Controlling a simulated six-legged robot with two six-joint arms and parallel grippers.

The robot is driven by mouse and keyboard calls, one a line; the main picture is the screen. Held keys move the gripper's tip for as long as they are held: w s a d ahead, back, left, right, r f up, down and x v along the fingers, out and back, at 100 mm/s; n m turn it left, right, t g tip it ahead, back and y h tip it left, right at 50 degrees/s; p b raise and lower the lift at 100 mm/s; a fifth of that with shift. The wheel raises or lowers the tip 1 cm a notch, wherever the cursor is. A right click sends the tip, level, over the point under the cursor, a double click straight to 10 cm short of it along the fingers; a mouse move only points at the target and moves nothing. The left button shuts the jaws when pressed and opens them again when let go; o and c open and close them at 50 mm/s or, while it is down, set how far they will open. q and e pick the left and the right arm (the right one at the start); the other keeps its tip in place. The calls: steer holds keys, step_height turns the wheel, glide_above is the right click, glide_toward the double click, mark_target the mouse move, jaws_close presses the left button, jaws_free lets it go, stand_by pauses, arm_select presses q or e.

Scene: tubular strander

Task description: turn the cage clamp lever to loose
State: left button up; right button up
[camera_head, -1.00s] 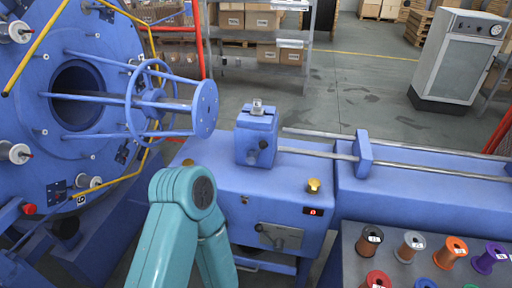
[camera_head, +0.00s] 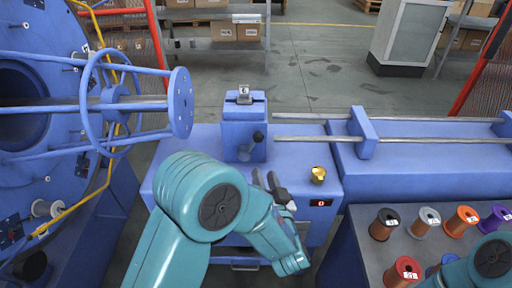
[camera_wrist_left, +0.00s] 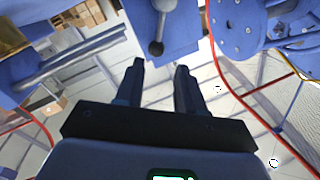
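The cage clamp lever is a short grey rod with a dark ball knob (camera_head: 258,137) on the front of the blue clamp block (camera_head: 243,124). In the left wrist view the lever (camera_wrist_left: 158,28) hangs with its ball end toward my fingers. My left gripper (camera_head: 266,180) is open and empty, with its fingers pointing up toward the block from below and in front. The left wrist view shows the two dark fingers (camera_wrist_left: 160,66) apart, with the ball a little beyond the gap between their tips and nothing between them. My right gripper is out of view.
A blue spoked cage (camera_head: 180,102) stands left of the block. Two metal rods run right from it to a blue bracket (camera_head: 363,133). A brass knob (camera_head: 318,174) and a red display (camera_head: 320,203) sit right of my gripper. Wire spools (camera_head: 384,223) stand on the grey table.

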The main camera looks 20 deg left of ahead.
mark_target(254, 144)
arm_select(q)
steer(key=p+x, duration=0.1)
steer(key=x, duration=0.9)
steer(key=shift+w, duration=0.3)
steer(key=shift+w+a+f, duration=0.1)
steer(key=shift+w+a, duration=0.25)
steer(key=shift+w, duration=0.3)
jaws_close()
